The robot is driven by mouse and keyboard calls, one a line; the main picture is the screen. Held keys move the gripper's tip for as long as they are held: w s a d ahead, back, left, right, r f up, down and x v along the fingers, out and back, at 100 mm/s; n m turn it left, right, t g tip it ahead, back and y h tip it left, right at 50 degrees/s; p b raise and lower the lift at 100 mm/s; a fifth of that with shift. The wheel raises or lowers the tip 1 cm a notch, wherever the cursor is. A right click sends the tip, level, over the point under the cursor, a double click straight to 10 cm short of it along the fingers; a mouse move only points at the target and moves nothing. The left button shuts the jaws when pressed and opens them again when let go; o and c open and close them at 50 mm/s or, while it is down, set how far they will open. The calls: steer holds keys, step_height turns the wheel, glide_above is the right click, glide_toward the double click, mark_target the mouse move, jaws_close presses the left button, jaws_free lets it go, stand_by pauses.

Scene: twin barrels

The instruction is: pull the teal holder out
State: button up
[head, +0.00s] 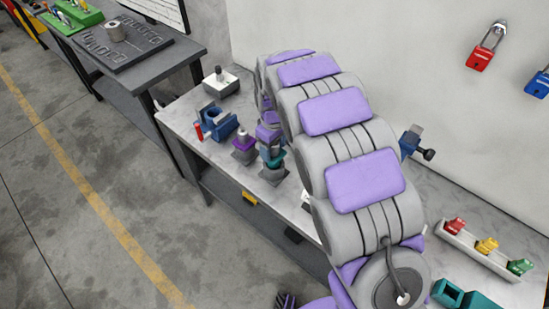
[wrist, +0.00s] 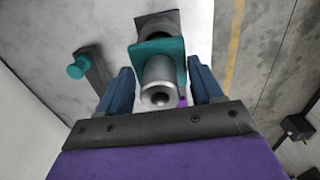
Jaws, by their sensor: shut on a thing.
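The teal holder (wrist: 150,48) is a squarish teal collar around a silver cylinder (wrist: 158,80) with a rounded tip, seen end-on in the wrist view. Behind it is a dark square block (wrist: 158,16). My gripper (wrist: 162,88) has its blue fingers on either side of the holder, shut on it. In the head view the teal holder (head: 276,160) shows on the bench beneath my gripper (head: 269,148), which is partly hidden by my arm. A similar holder with a purple collar (head: 243,144) stands just to its left on its own dark base.
The grey bench (head: 190,108) also bears a blue vise-like fixture (head: 218,122) and a white box with a dark knob (head: 221,83). A tray of coloured locks (head: 480,248) lies at the right. A dark piece with a teal knob (wrist: 78,68) is left of my fingers.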

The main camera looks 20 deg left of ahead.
steer(key=shift+r+p, duration=0.7)
steer(key=shift+r, duration=1.1)
steer(key=shift+d, duration=0.1)
